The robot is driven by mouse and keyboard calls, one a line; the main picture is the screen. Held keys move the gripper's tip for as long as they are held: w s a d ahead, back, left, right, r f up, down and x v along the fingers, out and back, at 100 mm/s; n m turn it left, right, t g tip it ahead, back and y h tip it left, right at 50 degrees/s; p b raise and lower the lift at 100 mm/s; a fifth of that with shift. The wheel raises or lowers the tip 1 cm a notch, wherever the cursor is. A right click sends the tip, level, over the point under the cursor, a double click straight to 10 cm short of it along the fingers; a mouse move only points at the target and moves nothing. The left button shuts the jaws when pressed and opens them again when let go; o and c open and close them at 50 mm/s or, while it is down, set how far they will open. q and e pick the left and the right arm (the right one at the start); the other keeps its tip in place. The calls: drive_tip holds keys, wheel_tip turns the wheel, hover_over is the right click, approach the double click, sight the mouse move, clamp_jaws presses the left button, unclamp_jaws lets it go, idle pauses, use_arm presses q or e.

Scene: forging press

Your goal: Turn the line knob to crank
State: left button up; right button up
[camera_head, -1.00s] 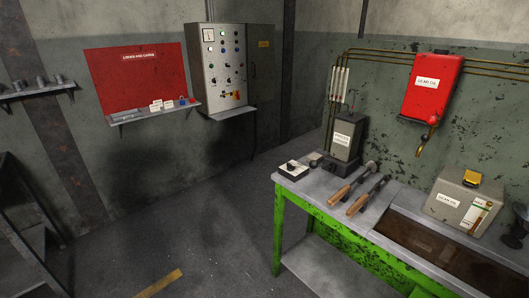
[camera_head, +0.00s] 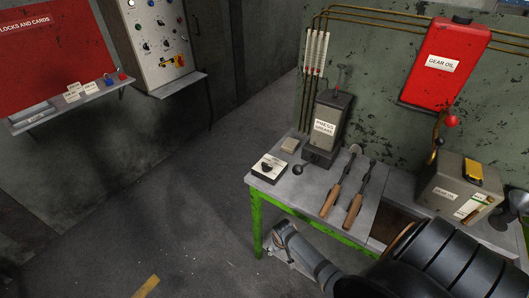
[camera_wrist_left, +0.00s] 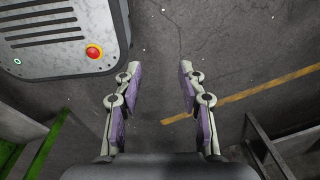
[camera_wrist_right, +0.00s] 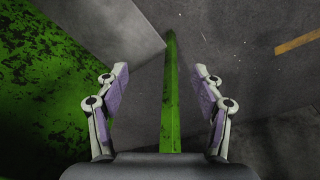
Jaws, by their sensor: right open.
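A small white box with a black knob (camera_head: 267,168) sits at the left end of the green-framed bench, in front of the grease pump (camera_head: 326,122). The writing around the knob is too small to read. My right arm comes in low from the right in the head view, in front of the bench. My right gripper (camera_wrist_right: 161,75) is open and empty in its wrist view, with a green bench bar between its fingers. It is apart from the knob. My left gripper (camera_wrist_left: 159,66) is open and empty over the floor in its wrist view. It does not show in the head view.
Two wooden-handled tools (camera_head: 343,190) lie on the bench right of the box. A grey box (camera_head: 455,188) stands farther right, below the red gear oil tank (camera_head: 445,62). A control panel (camera_head: 157,50) with several knobs stands at the back left. The floor left of the bench is clear.

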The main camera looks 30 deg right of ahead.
sight(267, 164)
drive_tip(key=w+r+m+p, duration=0.15)
drive_tip(key=w+r, duration=0.25)
drive_tip(key=r, duration=0.7)
drive_tip(key=w+r+m+p, duration=0.15)
drive_tip(key=w+r, duration=0.25)
drive_tip(key=r, duration=0.8)
drive_tip(key=w+d+r+m, duration=0.1)
drive_tip(key=w+r, duration=0.1)
drive_tip(key=w+d+r+m, duration=0.1)
drive_tip(key=w, duration=0.1)
drive_tip(key=w+d+r+p, duration=0.1)
drive_tip(key=w+r, duration=0.1)
drive_tip(key=w, duration=0.1)
drive_tip(key=shift+r+m+g, duration=0.3)
drive_tip(key=shift+m, duration=0.1)
drive_tip(key=w+d+r+m+g+y, duration=0.1)
drive_tip(key=w+d+r+m, duration=0.35)
drive_tip(key=r, duration=0.55)
drive_tip(key=f, duration=0.3)
drive_tip(key=f+p, duration=0.1)
drive_tip(key=f, duration=0.3)
drive_tip(key=w+f+p, duration=0.1)
drive_tip(key=f, duration=0.2)
drive_tip(key=shift+a+f, duration=0.25)
drive_tip(key=shift+f, duration=0.1)
use_arm(q)
wheel_tip(267, 164, up, 7)
drive_tip(key=w, duration=0.2)
drive_tip(key=shift+w+r, duration=0.2)
drive_tip(key=shift+w, duration=0.05)
